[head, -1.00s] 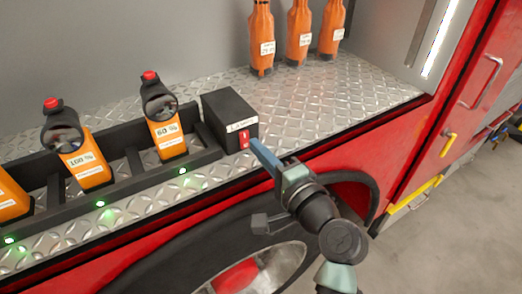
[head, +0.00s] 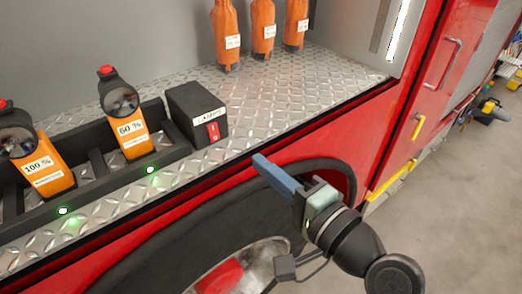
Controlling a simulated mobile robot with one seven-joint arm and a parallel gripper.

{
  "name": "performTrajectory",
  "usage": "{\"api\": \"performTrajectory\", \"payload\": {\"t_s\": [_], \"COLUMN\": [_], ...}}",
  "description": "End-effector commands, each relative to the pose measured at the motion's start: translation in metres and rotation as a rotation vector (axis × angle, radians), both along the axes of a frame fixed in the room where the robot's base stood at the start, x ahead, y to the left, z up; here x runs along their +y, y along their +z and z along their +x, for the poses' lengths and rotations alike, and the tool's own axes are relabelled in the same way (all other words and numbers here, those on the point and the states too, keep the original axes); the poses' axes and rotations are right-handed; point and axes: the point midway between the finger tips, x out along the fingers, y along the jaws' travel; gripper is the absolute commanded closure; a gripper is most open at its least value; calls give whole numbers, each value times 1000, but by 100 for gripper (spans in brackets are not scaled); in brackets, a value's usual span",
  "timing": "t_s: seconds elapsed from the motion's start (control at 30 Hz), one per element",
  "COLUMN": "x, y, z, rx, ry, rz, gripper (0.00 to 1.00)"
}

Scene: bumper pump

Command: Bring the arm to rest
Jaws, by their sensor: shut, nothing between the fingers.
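My gripper (head: 262,162) is at the centre of the head view, its blue fingers shut with nothing between them. It points up and left, in front of the red truck side above the wheel arch. It is apart from the black box with a red switch (head: 197,116), which sits to its left on the metal shelf. My arm's dark wrist and links run down to the lower right of the picture.
A black rack (head: 180,148) on the tread-plate shelf (head: 270,100) holds orange devices labelled 60 % (head: 130,135) and 100 % (head: 45,170), with green lights in front. Three orange bottles (head: 263,30) stand at the back. A red door (head: 425,90) and open floor lie right.

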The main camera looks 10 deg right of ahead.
Motion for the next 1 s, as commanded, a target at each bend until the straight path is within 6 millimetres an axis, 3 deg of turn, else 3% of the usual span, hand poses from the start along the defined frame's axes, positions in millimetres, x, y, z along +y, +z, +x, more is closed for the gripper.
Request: {"api": "performTrajectory", "payload": {"t_s": [0.2, 0.33, 0.47, 0.53, 0.7, 0.83, 1.0], "x": [1, 8, 18, 24, 42, 51, 56], "y": [5, 34, 101, 147, 261, 319, 352], "z": [3, 18, 33, 32, -4, -44, -76], "rx": [-17, -124, -349, -493, -824, -983, -1069], "ry": [-9, -67, -207, -307, -607, -816, -971], "rz": [-28, -195, -503, -680, -1039, -1208, -1309], "gripper": [100, 100, 100, 100, 100, 100, 100]}}
